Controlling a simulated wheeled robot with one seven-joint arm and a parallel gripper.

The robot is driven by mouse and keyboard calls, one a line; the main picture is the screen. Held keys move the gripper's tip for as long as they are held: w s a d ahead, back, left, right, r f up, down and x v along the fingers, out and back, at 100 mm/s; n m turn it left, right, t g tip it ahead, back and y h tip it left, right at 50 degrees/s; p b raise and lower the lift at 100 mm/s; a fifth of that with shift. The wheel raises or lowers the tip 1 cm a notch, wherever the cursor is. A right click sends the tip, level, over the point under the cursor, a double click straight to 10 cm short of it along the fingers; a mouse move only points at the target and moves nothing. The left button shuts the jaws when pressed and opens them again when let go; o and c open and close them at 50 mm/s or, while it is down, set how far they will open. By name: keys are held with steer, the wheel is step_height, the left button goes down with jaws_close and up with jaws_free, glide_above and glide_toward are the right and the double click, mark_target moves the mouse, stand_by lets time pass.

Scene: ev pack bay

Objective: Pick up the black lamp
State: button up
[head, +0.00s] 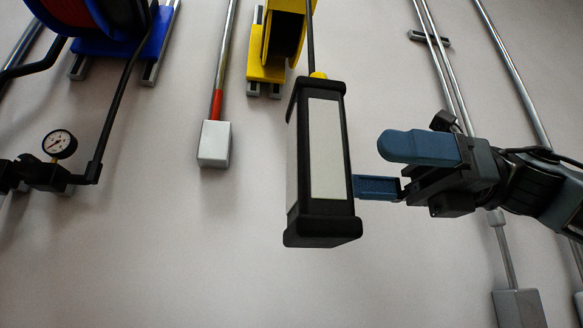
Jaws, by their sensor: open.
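The black lamp (325,150) hangs upright in the middle of the head view, from a dark cable with a yellow fitting at its top. It is a black box shape with a pale panel on its front and thicker end caps. My gripper (392,168) comes in from the right with blue fingers pointing left at the lamp. The jaws are open and nothing is between them. The upper finger stops a little right of the lamp. The lower finger's tip reaches the lamp's right edge in the picture; I cannot tell whether it touches.
A yellow reel (276,45) is on the wall above the lamp. A red and blue reel (115,35) and a pressure gauge (60,144) are at the left. A grey box (214,143) ends a conduit. Another grey box (519,308) is at lower right. The wall below the lamp is bare.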

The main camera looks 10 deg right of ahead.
mark_target(316, 164)
steer(key=a+p, duration=0.1)
steer(key=a, duration=0.5)
steer(key=shift+s+a+p, duration=0.15)
steer(key=shift+s+p, duration=0.05)
steer(key=shift+p, duration=0.2)
steer(key=shift+a, duration=0.55)
steer(key=shift+f, duration=0.1)
steer(key=shift+c, duration=0.3)
steer(key=c, duration=1.1)
